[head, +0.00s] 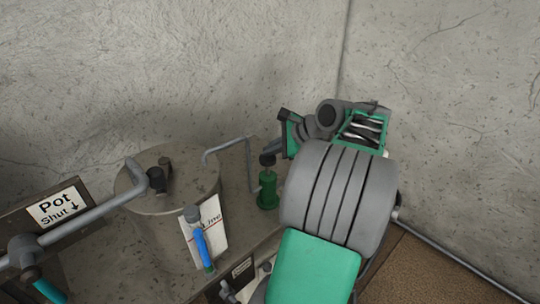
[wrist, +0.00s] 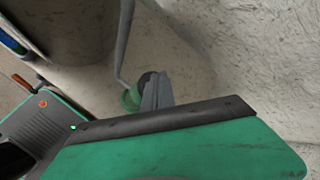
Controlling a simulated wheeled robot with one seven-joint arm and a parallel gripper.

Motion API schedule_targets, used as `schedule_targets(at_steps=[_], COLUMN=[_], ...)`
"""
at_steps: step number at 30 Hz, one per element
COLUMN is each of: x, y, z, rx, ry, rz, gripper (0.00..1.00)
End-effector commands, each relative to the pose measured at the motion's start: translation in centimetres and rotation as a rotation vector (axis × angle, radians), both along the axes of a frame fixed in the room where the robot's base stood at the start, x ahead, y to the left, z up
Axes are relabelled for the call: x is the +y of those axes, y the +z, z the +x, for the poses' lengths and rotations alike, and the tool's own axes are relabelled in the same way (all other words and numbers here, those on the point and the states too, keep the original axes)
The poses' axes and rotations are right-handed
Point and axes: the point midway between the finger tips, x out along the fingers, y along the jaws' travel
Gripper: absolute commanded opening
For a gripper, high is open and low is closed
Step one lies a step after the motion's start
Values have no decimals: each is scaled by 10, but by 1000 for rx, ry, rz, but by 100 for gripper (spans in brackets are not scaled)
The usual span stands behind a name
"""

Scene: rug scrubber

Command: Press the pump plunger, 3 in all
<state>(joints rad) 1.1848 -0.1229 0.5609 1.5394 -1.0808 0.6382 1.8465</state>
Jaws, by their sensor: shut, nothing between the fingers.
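The pump is a small green body (head: 268,196) with a black plunger knob (head: 267,159) standing raised above it on a thin stem. It stands on the brown bench beside a bent grey pipe. My gripper (head: 273,147) is shut and empty, with its fingertips just above or at the knob; I cannot tell whether they touch. In the wrist view my shut grey fingers (wrist: 157,88) partly cover the black knob (wrist: 146,79), and part of the green pump body (wrist: 131,99) shows beside them.
A lidded round pot (head: 165,185) stands left of the pump. A bent grey pipe (head: 247,165) passes close to the pump. A blue tube (head: 201,245) stands before a white card (head: 210,225). Concrete walls rise behind.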

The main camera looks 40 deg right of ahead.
Motion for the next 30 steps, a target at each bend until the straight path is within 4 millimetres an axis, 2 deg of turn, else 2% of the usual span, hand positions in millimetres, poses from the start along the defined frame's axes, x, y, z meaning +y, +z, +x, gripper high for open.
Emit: schedule_targets(at_steps=[30], x=[0], y=[-14], z=[0], rx=[2], ry=[-1], rz=[3], gripper=[0])
